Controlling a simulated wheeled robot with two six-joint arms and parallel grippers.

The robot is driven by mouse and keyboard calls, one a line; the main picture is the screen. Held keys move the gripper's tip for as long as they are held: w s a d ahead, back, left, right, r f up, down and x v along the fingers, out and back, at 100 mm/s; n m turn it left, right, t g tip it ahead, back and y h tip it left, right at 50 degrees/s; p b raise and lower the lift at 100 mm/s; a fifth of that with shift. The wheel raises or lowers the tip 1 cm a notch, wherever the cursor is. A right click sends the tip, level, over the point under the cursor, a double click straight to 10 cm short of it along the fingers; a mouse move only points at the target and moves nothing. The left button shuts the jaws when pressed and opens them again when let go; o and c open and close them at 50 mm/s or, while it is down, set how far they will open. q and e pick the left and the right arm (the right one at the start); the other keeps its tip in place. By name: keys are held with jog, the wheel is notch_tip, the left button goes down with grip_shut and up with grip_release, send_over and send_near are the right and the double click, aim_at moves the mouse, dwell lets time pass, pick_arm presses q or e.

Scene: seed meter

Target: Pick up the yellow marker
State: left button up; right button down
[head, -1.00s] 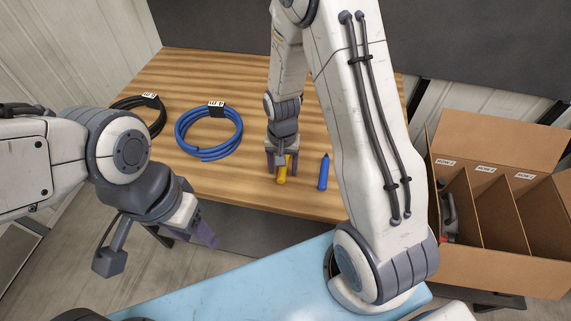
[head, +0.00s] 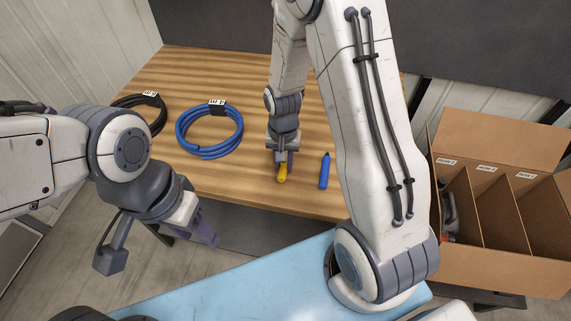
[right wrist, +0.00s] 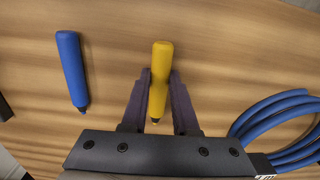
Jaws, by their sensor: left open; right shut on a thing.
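The yellow marker (head: 282,174) is on the wooden table, near its front edge, and it also shows in the right wrist view (right wrist: 160,80). My right gripper (head: 281,166) is shut on it, with one finger on each side of its body in the right wrist view (right wrist: 160,95). In the head view the gripper hides the marker's far part. I cannot tell whether the marker is clear of the tabletop. My left gripper (head: 205,232) is open and empty, in front of the table at the left.
A blue marker (head: 324,171) lies just right of the yellow one. A blue cable coil (head: 208,151) and a black coil (head: 159,118) lie to the left. A cardboard box (head: 490,260) with compartments stands at the right. A light blue surface (head: 240,280) is in front.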

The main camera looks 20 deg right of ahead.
aim_at(286, 168)
jog(key=r, duration=0.4)
jog(key=shift+s+d+b, duration=0.15)
jog(key=shift+s+b, duration=0.2)
jog(key=shift+s, duration=0.05)
jog(key=s+d+r, duration=0.2)
jog(key=s+r, duration=0.4)
jog(key=s, duration=0.4)
jog(key=shift+s+d+r+b, duration=0.15)
jog(key=shift+s+d+b, duration=0.15)
jog(key=shift+d, duration=0.1)
